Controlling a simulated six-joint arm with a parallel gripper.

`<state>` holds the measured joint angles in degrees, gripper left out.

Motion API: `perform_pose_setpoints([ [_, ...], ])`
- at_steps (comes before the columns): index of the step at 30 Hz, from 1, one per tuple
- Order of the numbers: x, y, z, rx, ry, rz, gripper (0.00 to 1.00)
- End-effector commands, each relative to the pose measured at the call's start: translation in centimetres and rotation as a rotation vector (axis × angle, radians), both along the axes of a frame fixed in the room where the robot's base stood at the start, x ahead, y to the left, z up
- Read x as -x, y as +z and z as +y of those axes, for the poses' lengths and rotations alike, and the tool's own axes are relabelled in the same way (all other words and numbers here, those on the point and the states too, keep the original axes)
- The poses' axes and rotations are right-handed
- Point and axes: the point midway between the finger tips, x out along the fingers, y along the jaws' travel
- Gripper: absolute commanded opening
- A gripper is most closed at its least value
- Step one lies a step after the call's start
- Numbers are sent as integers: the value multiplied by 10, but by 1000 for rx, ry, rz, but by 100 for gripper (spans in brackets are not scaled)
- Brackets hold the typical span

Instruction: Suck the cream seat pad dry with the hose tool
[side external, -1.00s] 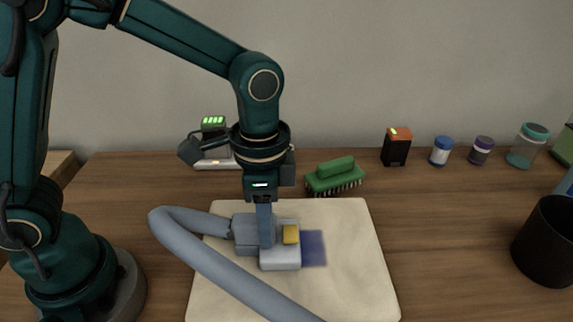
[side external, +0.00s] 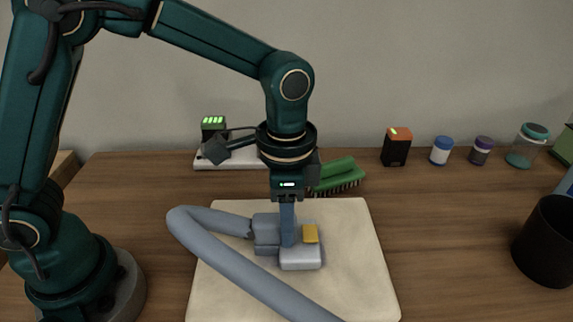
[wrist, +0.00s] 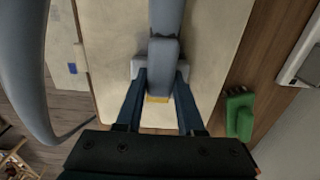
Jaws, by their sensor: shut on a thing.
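The cream seat pad (side external: 355,270) lies flat on the wooden table. It also shows in the wrist view (wrist: 212,40). The hose tool (side external: 300,259) has a grey body, a pale nozzle block and a yellow piece on top. It sits on or just over the middle of the pad; I cannot tell if it touches. My gripper (side external: 287,225) points down and is shut on the tool, with a finger on either side in the wrist view (wrist: 160,80). Only a faint purplish tint shows around the nozzle; the tool hides the pad under it.
The thick grey hose (side external: 235,265) loops left and runs across the pad's front. A green brush (side external: 340,180) stands behind the pad. A black and orange block (side external: 397,147), small jars (side external: 441,151) and a black cup (side external: 548,240) stand to the right.

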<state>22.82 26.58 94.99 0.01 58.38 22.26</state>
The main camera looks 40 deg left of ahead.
Motion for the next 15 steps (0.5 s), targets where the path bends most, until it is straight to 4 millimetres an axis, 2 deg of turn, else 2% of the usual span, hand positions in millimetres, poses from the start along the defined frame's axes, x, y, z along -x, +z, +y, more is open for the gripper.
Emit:
perform_pose_setpoints([
  [15,-11,0,-12,1,0,-1,0],
])
